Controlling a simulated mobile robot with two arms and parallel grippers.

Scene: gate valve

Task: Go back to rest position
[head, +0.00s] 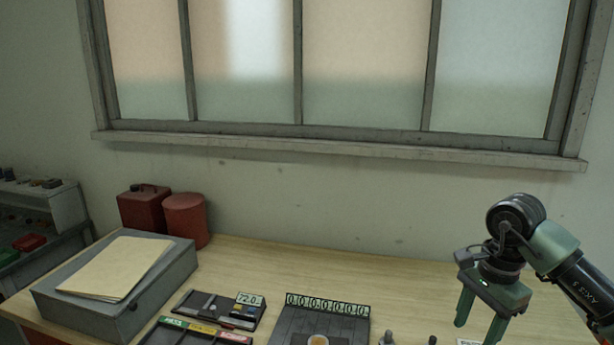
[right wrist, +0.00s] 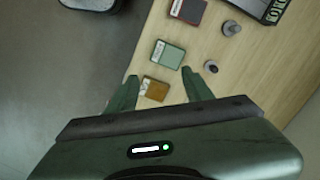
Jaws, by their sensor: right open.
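My right gripper (head: 481,316) is at the right of the head view, above the table (head: 400,275), with its fingers pointing down. The right wrist view also shows the right gripper (right wrist: 161,80), with its two fingers spread apart and nothing held between them. Beyond and between the fingertips lie a green block (right wrist: 168,55) and an orange-brown block (right wrist: 155,88) on the tabletop, apart from the fingers. My left gripper shows in neither view. A gate valve cannot be made out in these frames.
A grey box (head: 165,282) with folders, a red can (head: 143,208) and a red canister (head: 185,218) stand at the left. A digit counter (head: 327,305) and a 72.0 display unit (head: 220,308) sit at the front. A dark red block (right wrist: 188,10) and small knobs (right wrist: 231,28) lie near the right gripper.

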